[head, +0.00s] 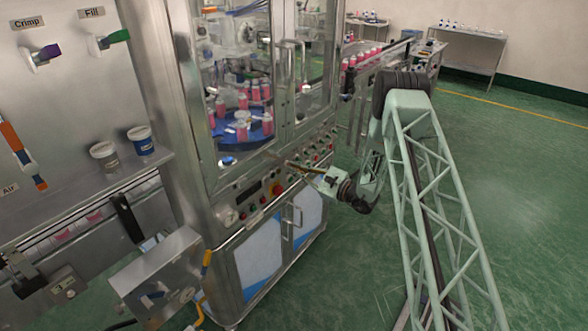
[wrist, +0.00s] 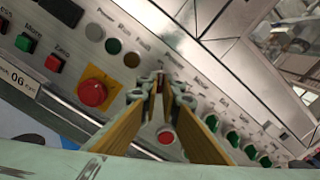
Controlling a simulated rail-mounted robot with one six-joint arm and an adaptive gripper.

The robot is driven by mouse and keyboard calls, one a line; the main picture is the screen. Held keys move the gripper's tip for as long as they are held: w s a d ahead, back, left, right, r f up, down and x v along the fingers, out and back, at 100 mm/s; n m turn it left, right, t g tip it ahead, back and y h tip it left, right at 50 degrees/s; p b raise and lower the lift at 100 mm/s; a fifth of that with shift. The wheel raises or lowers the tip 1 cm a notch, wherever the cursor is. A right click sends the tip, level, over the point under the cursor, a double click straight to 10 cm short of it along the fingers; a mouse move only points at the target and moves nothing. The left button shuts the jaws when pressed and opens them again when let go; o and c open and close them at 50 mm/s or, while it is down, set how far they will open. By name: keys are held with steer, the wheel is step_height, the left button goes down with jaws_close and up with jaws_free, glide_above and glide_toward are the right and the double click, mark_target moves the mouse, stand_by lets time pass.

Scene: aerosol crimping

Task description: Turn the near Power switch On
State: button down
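The sloped control panel (wrist: 95,70) of the machine fills the wrist view. A label reading Power stands just beyond my fingertips. The switch that belongs to it is not clearly visible and seems hidden behind the fingers. Whether the tips touch the panel cannot be told. In the head view my gripper (head: 292,162) reaches the panel from the right, beside the row of controls.
A red emergency stop (wrist: 92,92) on a yellow plate sits left of my fingers. A small red button (wrist: 166,136) shows between them. Several green knobs (wrist: 232,138) run down to the right. Glass doors (head: 235,110) rise above the panel. Green floor lies open at the right.

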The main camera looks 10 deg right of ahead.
steer(key=shift+m, duration=0.5)
steer(key=m+b, duration=0.1)
steer(key=m, duration=0.9)
steer(key=shift+m, duration=0.4)
stand_by(0.4)
steer(key=c, duration=2.9)
jaws_free()
steer(key=shift+o, duration=0.2)
steer(key=shift+d, duration=0.1)
steer(key=v, duration=1.2)
